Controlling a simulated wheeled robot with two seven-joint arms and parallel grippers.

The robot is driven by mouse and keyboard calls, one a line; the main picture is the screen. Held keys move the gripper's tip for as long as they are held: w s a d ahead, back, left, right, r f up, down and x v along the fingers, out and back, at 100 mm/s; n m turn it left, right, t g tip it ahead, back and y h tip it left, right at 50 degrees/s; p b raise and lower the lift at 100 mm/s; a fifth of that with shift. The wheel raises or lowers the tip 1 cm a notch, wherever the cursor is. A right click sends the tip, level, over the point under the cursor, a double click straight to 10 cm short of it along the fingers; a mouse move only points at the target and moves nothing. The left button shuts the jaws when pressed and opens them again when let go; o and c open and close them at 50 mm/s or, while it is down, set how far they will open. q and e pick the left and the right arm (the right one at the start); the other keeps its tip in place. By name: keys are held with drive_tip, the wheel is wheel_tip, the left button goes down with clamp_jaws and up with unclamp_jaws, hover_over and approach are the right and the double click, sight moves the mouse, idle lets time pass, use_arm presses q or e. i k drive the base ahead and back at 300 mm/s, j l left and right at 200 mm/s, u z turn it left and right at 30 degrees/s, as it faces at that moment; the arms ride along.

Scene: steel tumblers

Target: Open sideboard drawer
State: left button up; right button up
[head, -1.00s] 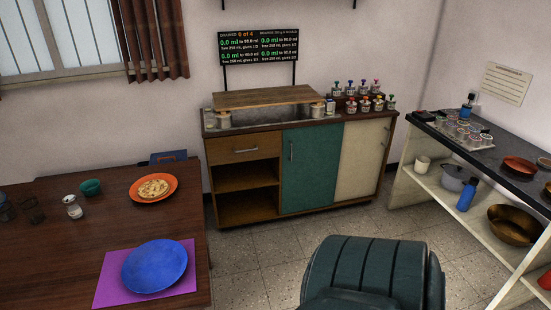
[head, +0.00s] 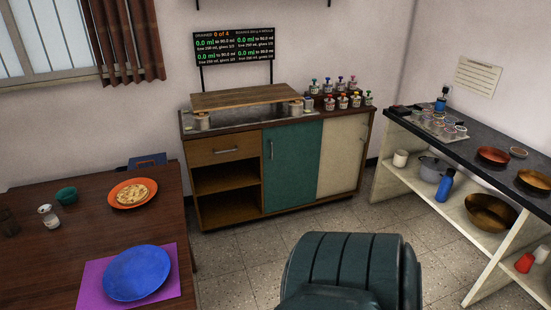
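The sideboard (head: 240,219) stands against the back wall in the head view. Its wooden drawer (head: 208,151) is at the upper left, above two open shelves, and is shut. A small handle (head: 222,151) sits on the drawer front. To the right of the drawer are a teal door (head: 291,165) and a cream door (head: 342,155), both shut. Neither of my grippers shows in the view.
A dark wooden table (head: 60,240) with a blue plate (head: 138,272) is at the left. A green padded chair (head: 345,265) stands in front of the sideboard. A shelf unit with a dark top (head: 465,150) is at the right. Tiled floor (head: 228,262) is clear between table and chair.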

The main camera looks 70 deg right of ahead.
sight(205, 150)
drive_tip(key=z, duration=1.85)
drive_tip(key=u, duration=0.35)
drive_tip(key=i+l+u, duration=0.25)
drive_tip(key=u, duration=0.2)
drive_tip(key=i+l+u, duration=0.15)
drive_tip(key=l+u, duration=0.15)
drive_tip(key=u, duration=0.2)
drive_tip(key=i+l+u, duration=0.1)
drive_tip(key=l, duration=0.3)
drive_tip(key=i+l+u, duration=0.1)
drive_tip(key=l, duration=0.3)
drive_tip(key=i+l+u, duration=0.1)
drive_tip(key=l, duration=0.3)
drive_tip(key=i+l+u, duration=0.15)
drive_tip(key=l, duration=0.3)
drive_tip(key=i+l+u, duration=0.1)
drive_tip(key=l, duration=0.3)
drive_tip(key=i+l, duration=0.1)
drive_tip(key=l, duration=0.4)
drive_tip(key=i+l, duration=0.1)
drive_tip(key=l, duration=0.35)
drive_tip(key=i+l, duration=0.1)
drive_tip(key=l, duration=0.4)
